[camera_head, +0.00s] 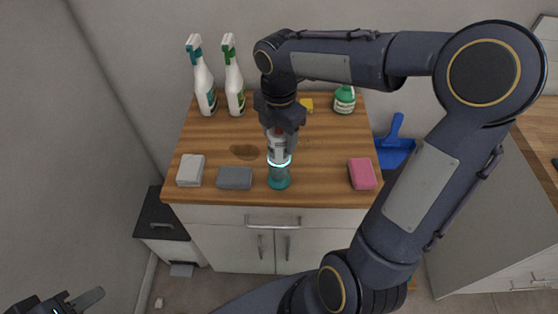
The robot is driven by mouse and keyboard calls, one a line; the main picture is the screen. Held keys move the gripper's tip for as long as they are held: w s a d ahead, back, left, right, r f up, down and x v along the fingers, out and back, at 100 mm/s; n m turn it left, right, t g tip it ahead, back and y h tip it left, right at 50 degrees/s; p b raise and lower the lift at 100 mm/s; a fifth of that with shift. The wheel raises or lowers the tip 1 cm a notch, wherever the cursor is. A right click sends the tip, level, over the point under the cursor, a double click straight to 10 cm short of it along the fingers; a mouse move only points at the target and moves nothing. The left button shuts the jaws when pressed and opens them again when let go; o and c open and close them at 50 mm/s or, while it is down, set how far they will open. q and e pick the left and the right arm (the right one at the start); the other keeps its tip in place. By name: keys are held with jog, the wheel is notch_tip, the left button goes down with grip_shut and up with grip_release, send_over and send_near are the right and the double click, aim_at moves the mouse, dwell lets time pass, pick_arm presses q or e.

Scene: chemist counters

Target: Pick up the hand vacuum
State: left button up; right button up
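A white and teal upright device with a glowing ring, which looks like the hand vacuum (279,172), stands near the front middle of the wooden counter top (321,190). My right gripper (281,133) points down at its top, with the fingers around or just in front of the upper end. The gripper covers that upper end, so I cannot tell whether the fingers touch it or are closed on it. My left gripper (72,301) is low at the bottom left, away from the counter and partly cut off by the frame edge; no object shows in it.
A grey block (235,178) and a white block (190,170) lie left of the device; a pink sponge (362,173) lies right. Two spray bottles (204,85) (234,85) and a green bottle (344,100) stand behind. A yellow item (307,105) and brown stain (244,152) also show.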

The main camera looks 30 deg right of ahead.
jog(key=shift+r, duration=0.1)
jog(key=c, duration=0.7)
jog(key=shift+r, duration=0.1)
